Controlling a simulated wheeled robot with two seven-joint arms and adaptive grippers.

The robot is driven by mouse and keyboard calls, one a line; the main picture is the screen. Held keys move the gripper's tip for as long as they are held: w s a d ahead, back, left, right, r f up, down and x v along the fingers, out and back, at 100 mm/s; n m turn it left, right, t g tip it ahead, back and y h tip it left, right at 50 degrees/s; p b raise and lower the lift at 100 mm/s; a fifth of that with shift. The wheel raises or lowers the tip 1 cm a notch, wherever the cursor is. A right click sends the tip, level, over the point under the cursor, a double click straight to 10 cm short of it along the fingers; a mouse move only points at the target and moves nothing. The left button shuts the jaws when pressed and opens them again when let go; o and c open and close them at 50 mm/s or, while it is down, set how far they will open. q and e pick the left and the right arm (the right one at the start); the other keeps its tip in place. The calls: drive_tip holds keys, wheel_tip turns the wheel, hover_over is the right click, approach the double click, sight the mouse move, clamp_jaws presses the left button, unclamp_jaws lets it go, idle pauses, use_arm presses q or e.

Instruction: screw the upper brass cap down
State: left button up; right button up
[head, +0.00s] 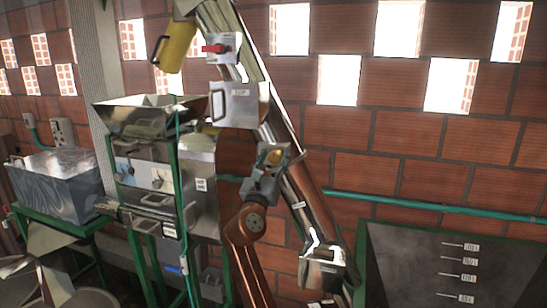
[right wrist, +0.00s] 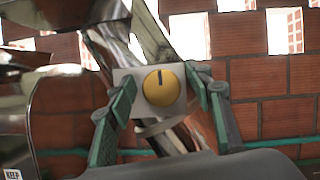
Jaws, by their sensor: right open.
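The slanted metal elevator tube (head: 300,185) runs down from the upper left to the lower right in the head view. A round brass cap (head: 274,156) sits on a fitting on this tube. It also shows in the right wrist view (right wrist: 161,88), on a pale square plate, with a dark mark near its top. I cannot tell how far it is screwed down. My right gripper (head: 268,166) is at the cap. In the right wrist view its green fingers (right wrist: 163,100) stand open on either side of the cap, with gaps. My left gripper is not in view.
A metal hopper (head: 150,116) on a green-framed machine stands left of the tube. A red-handled switch (head: 215,48) and a yellow container (head: 175,46) are above. A grey bin (head: 60,183) stands far left, and a dark tank with level labels (head: 400,265) lower right.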

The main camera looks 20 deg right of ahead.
drive_tip(key=shift+c, duration=0.6)
drive_tip(key=c, duration=1)
drive_tip(key=shift+c, duration=0.2)
